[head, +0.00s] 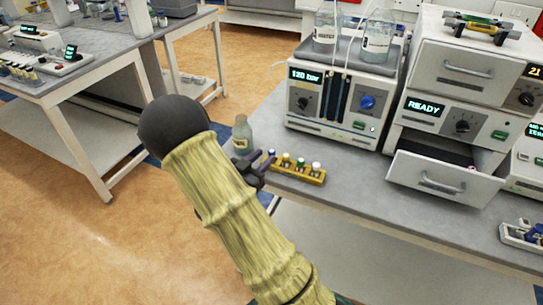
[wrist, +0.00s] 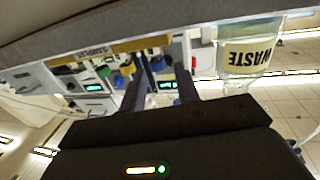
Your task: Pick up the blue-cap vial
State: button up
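The blue-cap vial (head: 271,154) stands at the left end of a yellow rack (head: 297,174) on the grey bench, with yellow-, green- and white-capped vials beside it. My gripper (head: 258,172) is at that end of the rack, close to the blue-cap vial. In the wrist view, which is upside down, my gripper (wrist: 160,68) has its two dark fingers spread. The blue cap (wrist: 157,64) shows between them, with the right finger apart from it. I cannot tell whether the left finger touches the vial. The vial's lower part is hard to make out.
A waste bottle (wrist: 248,55) stands beside the rack; it also shows in the head view (head: 242,137). Behind the rack is a pump unit (head: 333,95). An instrument with an open drawer (head: 445,178) stands to the right. The bench front edge is close to my arm.

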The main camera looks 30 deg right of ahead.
aim_at(269, 155)
jog(key=shift+w+d, duration=0.25)
jog(key=shift+d, duration=0.25)
jog(key=shift+f+p+x, duration=0.1)
jog(key=shift+p+x, duration=0.15)
jog(key=shift+x, duration=1.05)
jog(key=shift+f+p+x, duration=0.15)
jog(key=shift+p+x, duration=0.05)
jog(key=shift+x, duration=1.1)
jog(key=shift+s, duration=0.15)
grip_shut()
